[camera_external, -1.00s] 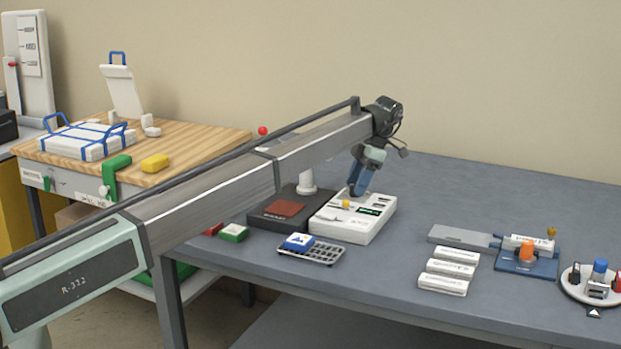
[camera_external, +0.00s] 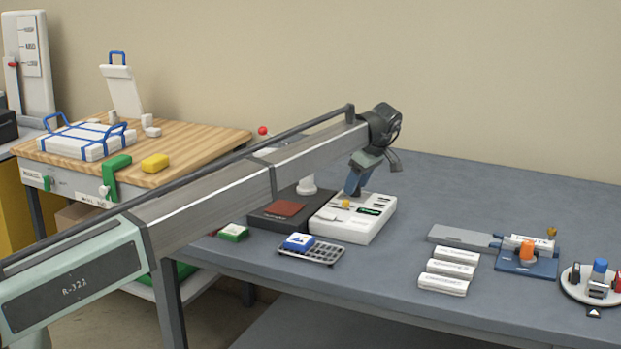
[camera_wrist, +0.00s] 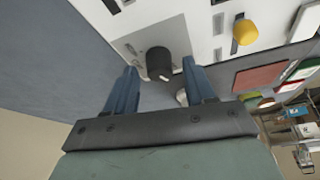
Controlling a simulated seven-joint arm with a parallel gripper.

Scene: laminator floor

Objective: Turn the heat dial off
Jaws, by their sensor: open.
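In the wrist view a black round dial (camera_wrist: 159,63) with a pale mark stands on a grey plate of the white control panel (camera_wrist: 207,22). I take it to be the heat dial. My gripper (camera_wrist: 160,67) is open, with one blue finger on each side of the dial; I cannot tell whether either touches it. In the external view my gripper (camera_external: 354,187) is low over the back of the white panel (camera_external: 378,227), and the dial is hidden behind it. A yellow knob (camera_wrist: 245,32) is on the same panel; it also shows in the external view (camera_external: 346,204).
A black base with a reddish pad (camera_external: 287,209) adjoins the panel on the left. A blue-and-white block (camera_external: 299,241) sits on a grey rack in front. Several white cartridges (camera_external: 443,284) and a blue fixture (camera_external: 527,265) stand to the right. The back right bench is clear.

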